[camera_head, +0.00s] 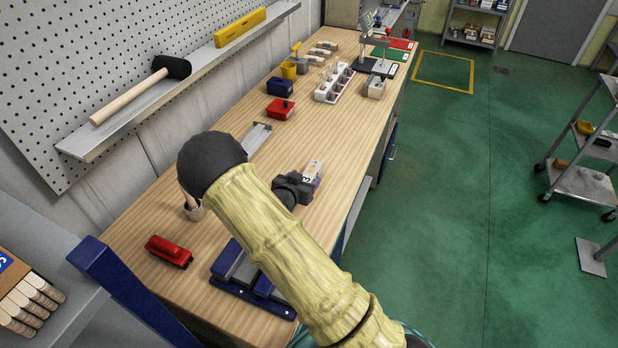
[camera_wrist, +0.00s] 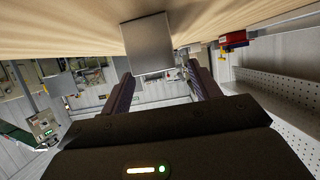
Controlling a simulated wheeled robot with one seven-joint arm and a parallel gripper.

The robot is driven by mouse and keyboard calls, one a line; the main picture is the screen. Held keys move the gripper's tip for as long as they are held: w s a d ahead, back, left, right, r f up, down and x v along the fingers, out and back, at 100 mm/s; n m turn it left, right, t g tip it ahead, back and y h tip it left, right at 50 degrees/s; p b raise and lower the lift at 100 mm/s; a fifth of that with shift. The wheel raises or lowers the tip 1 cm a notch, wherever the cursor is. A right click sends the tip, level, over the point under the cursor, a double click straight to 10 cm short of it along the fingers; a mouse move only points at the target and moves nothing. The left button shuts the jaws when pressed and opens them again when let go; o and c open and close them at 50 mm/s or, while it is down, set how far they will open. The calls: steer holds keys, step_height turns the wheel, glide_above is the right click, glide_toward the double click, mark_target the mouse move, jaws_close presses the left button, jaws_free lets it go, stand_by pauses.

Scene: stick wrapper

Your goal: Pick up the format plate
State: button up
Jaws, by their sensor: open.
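A small pale upright piece with a dark figure and an orange mark, which looks like the format plate (camera_head: 314,170), stands on the wooden bench at my gripper's far side. In the wrist view a plain grey square face, apparently the same plate (camera_wrist: 148,45), shows between and beyond my two fingers, against the tilted bench top. My gripper (camera_wrist: 160,72) is open, with one finger on each side of the plate. In the head view my dark gripper (camera_head: 301,184) is low over the bench. Whether the fingers touch the plate cannot be told.
A blue and grey fixture (camera_head: 238,268) and a red block (camera_head: 169,251) are near the front. A metal channel (camera_head: 258,137), a red bin (camera_head: 281,109) and a blue bin (camera_head: 280,87) lie farther back. The pegboard wall is left; the bench edge is right.

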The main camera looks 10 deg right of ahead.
mark_target(306, 178)
steer(key=shift+x, duration=1.15)
steer(key=shift+r, duration=0.1)
jaws_close()
steer(key=shift+r, duration=0.1)
step_height(306, 178, up, 10)
steer(key=b, duration=0.1)
stand_by(0.5)
